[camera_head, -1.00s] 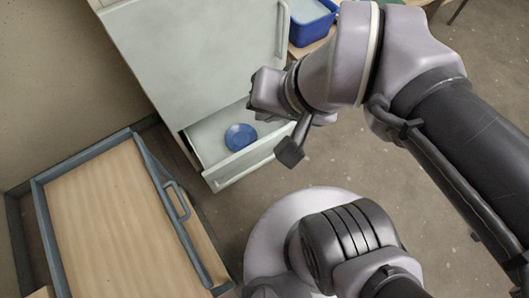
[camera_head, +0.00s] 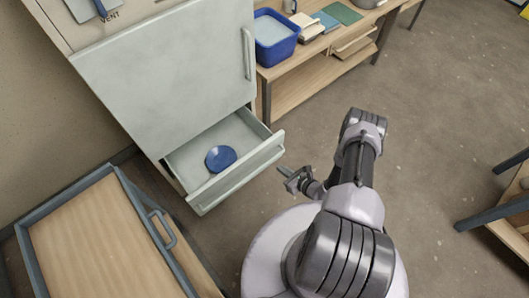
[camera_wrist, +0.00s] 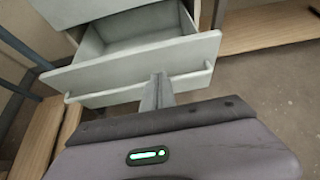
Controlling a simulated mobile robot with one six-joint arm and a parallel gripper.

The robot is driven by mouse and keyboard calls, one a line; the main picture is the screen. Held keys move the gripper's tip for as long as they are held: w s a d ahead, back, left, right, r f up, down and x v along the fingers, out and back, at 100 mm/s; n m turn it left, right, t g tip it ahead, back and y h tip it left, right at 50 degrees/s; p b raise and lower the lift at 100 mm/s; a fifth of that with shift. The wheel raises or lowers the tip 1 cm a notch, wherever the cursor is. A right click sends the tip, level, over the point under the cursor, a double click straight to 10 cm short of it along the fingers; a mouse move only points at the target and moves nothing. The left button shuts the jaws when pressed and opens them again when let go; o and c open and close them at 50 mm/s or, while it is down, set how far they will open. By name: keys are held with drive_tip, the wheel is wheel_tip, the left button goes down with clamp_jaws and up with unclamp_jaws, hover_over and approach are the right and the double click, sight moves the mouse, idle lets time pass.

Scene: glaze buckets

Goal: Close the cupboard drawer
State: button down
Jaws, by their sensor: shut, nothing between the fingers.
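The cupboard (camera_head: 175,75) is pale grey-green, and its bottom drawer (camera_head: 240,178) stands pulled out. A round blue dish (camera_head: 220,158) lies inside the drawer. My gripper (camera_head: 284,171) is shut and empty, just outside the drawer front, near its right end in the head view. In the wrist view, my shut fingers (camera_wrist: 158,82) point at the drawer front (camera_wrist: 135,72) and overlap its handle bar (camera_wrist: 190,80). I cannot tell whether they touch it. The blue dish does not show in the wrist view.
A wooden cart with a blue-grey frame (camera_head: 140,205) stands left of the drawer. A wooden bench (camera_head: 300,82) with a blue tub (camera_head: 275,38) stands right of the cupboard. Another table (camera_head: 490,215) is at the far right. The floor (camera_head: 430,110) between is clear.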

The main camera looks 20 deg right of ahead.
drive_tip(key=b, duration=0.4)
approach(258, 152)
wheel_tip(258, 152, down, 4)
drive_tip(key=w, duration=0.2)
drive_tip(key=w+a+b, duration=0.1)
drive_tip(key=w, duration=0.1)
drive_tip(key=shift+w+a+r, duration=0.15)
drive_tip(key=shift+w+r, duration=0.05)
drive_tip(key=shift+w, duration=0.1)
drive_tip(key=shift+w+a, duration=0.15)
drive_tip(key=shift+w, duration=0.2)
drive_tip(key=shift+r, duration=0.1)
